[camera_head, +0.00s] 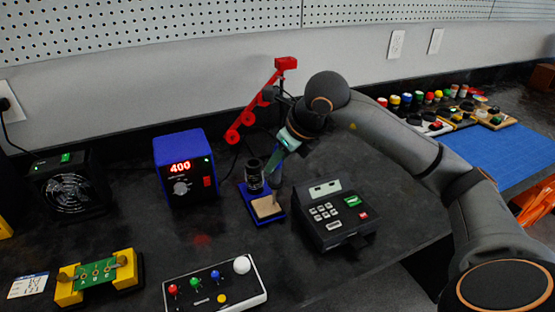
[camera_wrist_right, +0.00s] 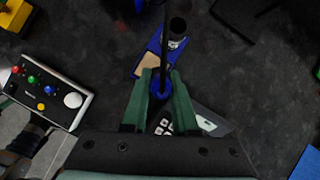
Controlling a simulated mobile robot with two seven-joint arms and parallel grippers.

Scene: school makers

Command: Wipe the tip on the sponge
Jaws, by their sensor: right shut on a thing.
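The tan sponge (camera_head: 266,206) lies in a blue holder (camera_head: 251,208) that also carries a dark cylindrical cup (camera_head: 254,178). In the right wrist view the sponge (camera_wrist_right: 148,63) shows partly, just beyond the fingers. My right gripper (camera_head: 284,150) is above and slightly right of the sponge. It is shut on the soldering iron (camera_head: 275,180), which points down with its lower end close to the sponge's right side. I cannot tell whether the tip touches it. In the right wrist view, the blue part of the iron (camera_wrist_right: 161,84) sits between the green fingers. My left gripper is not in view.
A blue soldering station (camera_head: 185,145) reading 400 stands to the left. A dark keypad device (camera_head: 335,215) stands close on the right. A red stand arm (camera_head: 258,105) rises behind. A button box (camera_head: 216,284) and a yellow board holder (camera_head: 97,274) sit in front.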

